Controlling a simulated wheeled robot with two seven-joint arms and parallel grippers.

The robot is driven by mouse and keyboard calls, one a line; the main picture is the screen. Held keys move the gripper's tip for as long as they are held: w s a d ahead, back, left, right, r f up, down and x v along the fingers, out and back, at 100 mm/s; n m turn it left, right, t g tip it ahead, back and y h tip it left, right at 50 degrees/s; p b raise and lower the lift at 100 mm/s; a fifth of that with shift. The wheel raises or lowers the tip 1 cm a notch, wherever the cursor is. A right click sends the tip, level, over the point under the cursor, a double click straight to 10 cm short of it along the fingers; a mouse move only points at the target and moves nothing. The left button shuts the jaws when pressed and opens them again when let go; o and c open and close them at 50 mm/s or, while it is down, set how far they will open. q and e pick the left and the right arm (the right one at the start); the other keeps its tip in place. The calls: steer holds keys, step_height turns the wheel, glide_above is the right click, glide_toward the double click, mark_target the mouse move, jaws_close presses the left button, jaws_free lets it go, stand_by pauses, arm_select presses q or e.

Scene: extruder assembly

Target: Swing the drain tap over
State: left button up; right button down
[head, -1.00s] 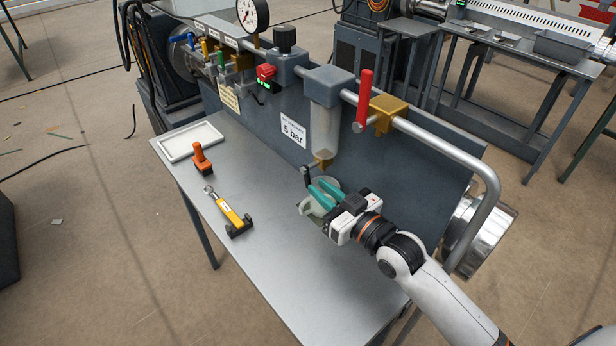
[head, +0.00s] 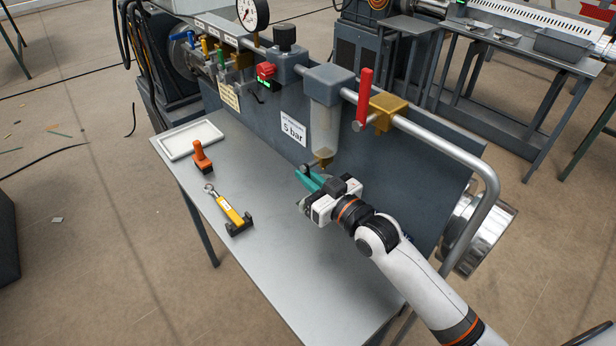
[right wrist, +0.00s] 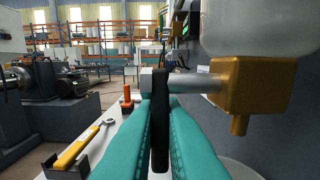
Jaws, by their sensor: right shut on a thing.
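The drain tap is a brass block (head: 324,162) under the clear filter bowl (head: 324,130); it also shows in the right wrist view (right wrist: 250,88). A grey stem runs from the brass to a black lever (right wrist: 160,125), which hangs roughly upright. My right gripper (head: 308,178) has teal fingers. In the right wrist view the fingers (right wrist: 160,140) are shut on the lever, one on each side. In the head view the fingers hide most of the lever. My left gripper is not in view.
A red-handled valve (head: 364,97) and a grey pipe (head: 440,150) stand right of the bowl. A white tray (head: 190,140), an orange-handled tool (head: 202,158) and a yellow-handled wrench (head: 229,211) lie on the bench's left. A pale round dish (right wrist: 238,168) is below the tap. The bench front (head: 300,280) is clear.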

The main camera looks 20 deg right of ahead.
steer(key=t+b, duration=0.2)
steer(key=b, duration=0.1)
steer(key=shift+w+a+f+y, duration=0.1)
steer(key=shift+w+f+y, duration=0.15)
steer(key=shift+f+y, duration=0.05)
steer(key=shift+r+b, duration=0.2)
steer(key=shift+b, duration=0.2)
steer(key=shift+r, duration=0.1)
steer(key=c, duration=1.8)
jaws_free()
steer(key=shift+s, duration=0.1)
steer(key=v, duration=1.1)
steer(key=shift+s+f+b, duration=0.25)
steer(key=shift+f+b, duration=0.15)
